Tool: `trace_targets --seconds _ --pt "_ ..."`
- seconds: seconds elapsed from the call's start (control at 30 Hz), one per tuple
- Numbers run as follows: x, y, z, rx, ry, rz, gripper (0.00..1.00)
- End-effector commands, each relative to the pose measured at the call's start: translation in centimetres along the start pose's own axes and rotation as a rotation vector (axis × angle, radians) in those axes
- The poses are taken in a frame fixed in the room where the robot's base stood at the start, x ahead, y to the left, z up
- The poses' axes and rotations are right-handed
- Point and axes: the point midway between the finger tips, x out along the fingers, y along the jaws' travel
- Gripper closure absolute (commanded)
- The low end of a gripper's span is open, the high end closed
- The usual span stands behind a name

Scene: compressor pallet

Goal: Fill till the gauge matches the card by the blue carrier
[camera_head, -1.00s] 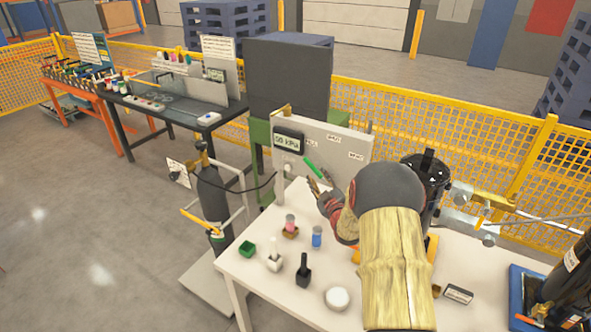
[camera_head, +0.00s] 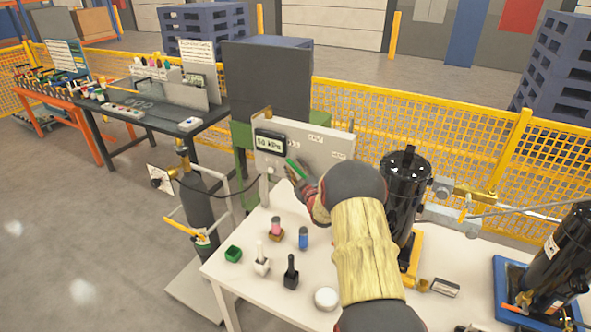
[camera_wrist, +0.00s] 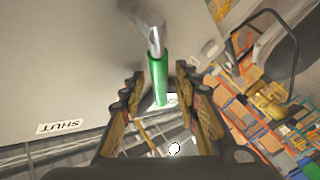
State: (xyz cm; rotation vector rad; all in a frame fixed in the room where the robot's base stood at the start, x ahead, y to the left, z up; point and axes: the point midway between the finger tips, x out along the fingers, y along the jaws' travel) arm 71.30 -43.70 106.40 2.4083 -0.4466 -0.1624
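The gauge (camera_head: 271,142) is a dark display on the grey panel (camera_head: 325,150); its small kPa figure is hard to read surely. A green valve handle (camera_head: 297,169) slants below the gauge; in the wrist view, the handle (camera_wrist: 159,78) hangs from a metal stem. My gripper (camera_head: 301,184) is at the handle, and the wrist view shows its fingers (camera_wrist: 159,92) apart on both sides of the handle's end, with gaps. A SHUT label (camera_wrist: 59,127) is on the panel. The blue carrier (camera_head: 508,272) holds a black cylinder (camera_head: 567,258) with a pale card (camera_head: 551,247), its writing unreadable.
Another black cylinder (camera_head: 405,185) stands in a yellow-orange carrier (camera_head: 411,262), behind my arm. A grey gas cylinder (camera_head: 198,208) stands left.

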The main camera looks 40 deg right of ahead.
Motion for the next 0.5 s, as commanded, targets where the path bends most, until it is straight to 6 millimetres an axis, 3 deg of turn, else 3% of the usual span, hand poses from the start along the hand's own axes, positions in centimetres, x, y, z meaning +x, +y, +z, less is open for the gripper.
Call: trace_targets --seconds 0.5 --pt "-0.03 -0.03 0.01 0.0 0.0 0.0 0.96"
